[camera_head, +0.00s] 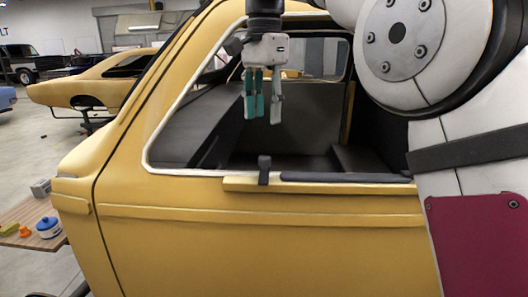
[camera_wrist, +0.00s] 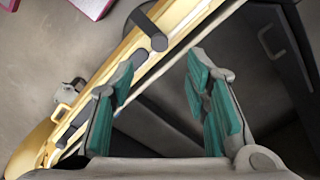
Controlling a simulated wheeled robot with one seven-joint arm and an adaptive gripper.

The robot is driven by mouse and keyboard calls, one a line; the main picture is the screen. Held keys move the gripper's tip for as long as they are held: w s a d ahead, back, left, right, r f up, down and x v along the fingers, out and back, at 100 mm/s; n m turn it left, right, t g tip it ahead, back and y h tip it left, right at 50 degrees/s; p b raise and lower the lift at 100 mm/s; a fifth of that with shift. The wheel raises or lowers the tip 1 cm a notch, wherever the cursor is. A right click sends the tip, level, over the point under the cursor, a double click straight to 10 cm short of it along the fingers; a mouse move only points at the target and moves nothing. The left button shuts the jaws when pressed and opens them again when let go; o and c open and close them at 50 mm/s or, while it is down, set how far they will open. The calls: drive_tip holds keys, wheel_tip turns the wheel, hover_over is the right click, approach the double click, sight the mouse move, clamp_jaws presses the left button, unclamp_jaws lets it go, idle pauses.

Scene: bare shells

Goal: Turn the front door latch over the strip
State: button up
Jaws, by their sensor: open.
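The yellow car-body door (camera_head: 290,235) fills the middle of the head view, with a window opening above it. A small dark latch (camera_head: 264,170) stands upright on the door's sill, and a dark strip (camera_head: 345,177) lies along the sill to its right. The wrist view shows the dark latch (camera_wrist: 148,28) across the yellow sill, beyond the fingertips. My gripper (camera_head: 262,108) is open and empty, pointing down above the sill, apart from the latch. Its teal-padded fingers also show in the wrist view (camera_wrist: 163,72).
The pale window frame (camera_head: 190,82) borders the opening, with a dark interior behind it. Another yellow car shell (camera_head: 90,88) is farther back.

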sight(265, 157)
wheel_tip(265, 157, down, 10)
drive_tip(key=shift+p, duration=1.25)
clamp_jaws()
